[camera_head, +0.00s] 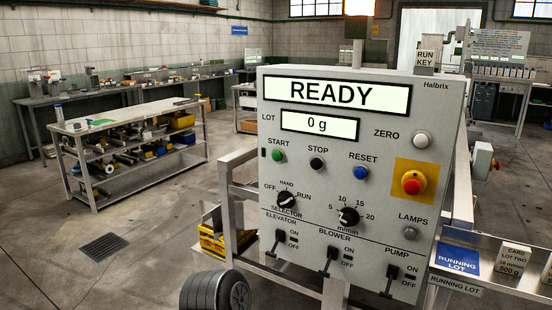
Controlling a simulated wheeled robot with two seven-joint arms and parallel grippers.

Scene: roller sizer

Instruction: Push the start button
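The start button (278,156) is a small green round button under the label START, at the left of the grey control panel (385,135). A black stop button (317,163) and a blue reset button (360,173) sit to its right in the same row. The upper display (336,94) reads READY, and the smaller lot display (319,125) reads 0 g. Neither gripper is in view. Nothing covers the start button.
A red emergency knob (413,183) on a yellow plate, a white ZERO button (421,139), a selector knob (288,200), a speed knob (347,216) and several switches share the panel. A dark-and-grey rounded part (217,292) shows at the bottom. Open floor lies left.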

